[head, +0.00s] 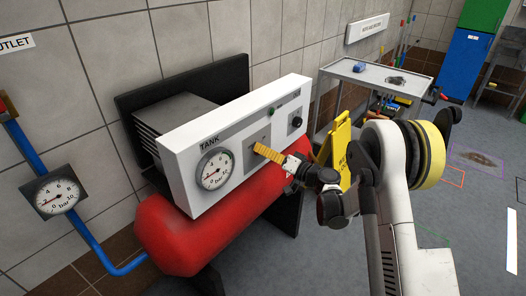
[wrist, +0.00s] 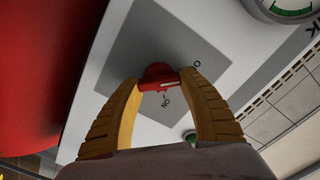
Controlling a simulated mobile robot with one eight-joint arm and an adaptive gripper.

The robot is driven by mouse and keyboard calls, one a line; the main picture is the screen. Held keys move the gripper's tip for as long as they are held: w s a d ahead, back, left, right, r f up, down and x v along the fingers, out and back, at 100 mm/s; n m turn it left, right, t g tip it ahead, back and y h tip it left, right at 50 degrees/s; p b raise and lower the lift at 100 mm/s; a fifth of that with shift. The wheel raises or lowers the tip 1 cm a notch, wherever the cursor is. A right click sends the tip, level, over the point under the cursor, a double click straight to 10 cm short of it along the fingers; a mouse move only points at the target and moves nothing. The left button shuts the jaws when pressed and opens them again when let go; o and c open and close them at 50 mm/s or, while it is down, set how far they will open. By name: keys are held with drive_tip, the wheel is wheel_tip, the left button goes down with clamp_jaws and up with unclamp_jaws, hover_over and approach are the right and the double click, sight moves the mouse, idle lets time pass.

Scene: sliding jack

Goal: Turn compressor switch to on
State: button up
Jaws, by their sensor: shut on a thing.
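The compressor (head: 230,135) stands against the tiled wall, with a white panel, a TANK gauge (head: 215,169) and a red tank. In the wrist view the red rotary switch (wrist: 158,76) sits on a grey plate (wrist: 185,40) of the panel, with "ON" and "O" marks beside it. The white line on the switch points toward the "O" mark. My gripper (wrist: 159,82) has its yellow fingers closed on both sides of the switch. In the head view my gripper (head: 262,150) is at the panel, and its fingers hide the switch.
A black knob (head: 296,122) and a small green light (head: 274,107) are on the panel to the right. A yellow floor sign (head: 340,150) and a grey cart (head: 375,74) stand behind my arm. A blue pipe with a gauge (head: 56,194) is at left.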

drive_tip(key=m, duration=0.5)
drive_tip(key=shift+f, duration=0.1)
drive_tip(key=m, duration=0.4)
drive_tip(key=shift+m, duration=0.3)
drive_tip(key=m, duration=0.4)
drive_tip(key=shift+f, duration=0.15)
drive_tip(key=shift+m, duration=2)
drive_tip(key=o, duration=1.2)
